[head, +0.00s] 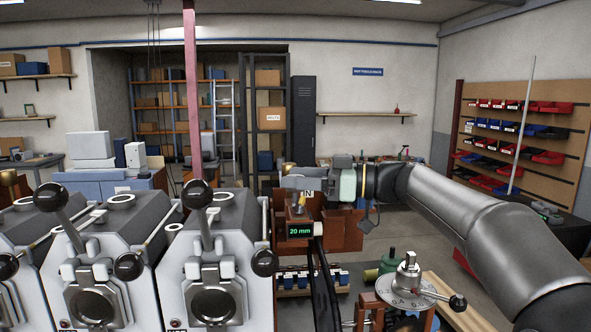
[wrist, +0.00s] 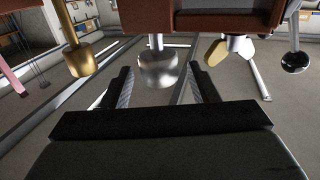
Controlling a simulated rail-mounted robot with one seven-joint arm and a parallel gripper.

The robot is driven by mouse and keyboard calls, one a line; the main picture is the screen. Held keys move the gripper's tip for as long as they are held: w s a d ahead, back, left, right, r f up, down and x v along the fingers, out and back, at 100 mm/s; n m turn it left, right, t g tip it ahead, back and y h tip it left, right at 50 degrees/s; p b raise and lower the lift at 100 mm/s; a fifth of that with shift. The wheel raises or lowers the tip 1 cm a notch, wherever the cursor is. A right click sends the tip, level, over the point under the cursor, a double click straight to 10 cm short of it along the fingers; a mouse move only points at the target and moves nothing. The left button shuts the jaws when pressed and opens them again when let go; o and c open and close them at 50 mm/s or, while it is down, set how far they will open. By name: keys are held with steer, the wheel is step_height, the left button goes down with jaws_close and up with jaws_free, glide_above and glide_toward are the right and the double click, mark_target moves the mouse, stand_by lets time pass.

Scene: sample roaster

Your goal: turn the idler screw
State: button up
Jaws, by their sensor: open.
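My gripper (wrist: 160,76) is open, its two dark fingers apart. A silver round knob on a short shaft (wrist: 160,68) shows between the fingertips in the wrist view, below a reddish-brown block (wrist: 215,17). I see no finger touching it, and cannot tell how deep it lies between them. A brass knob (wrist: 82,59) is to its left, a yellow winged piece (wrist: 222,48) to its right. No label shows which one is the idler screw. In the head view my gripper (head: 292,184) is above a brown unit (head: 342,230) and hides part of it.
A black ball-ended lever (wrist: 295,62) is at the right of the wrist view. In the head view, a "20 mm" display (head: 300,231) is on the brown unit. White roaster bodies (head: 212,255) with ball levers stand left. A dial with a crank (head: 410,285) is at front right.

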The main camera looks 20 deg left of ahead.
steer(key=shift+a, duration=0.6)
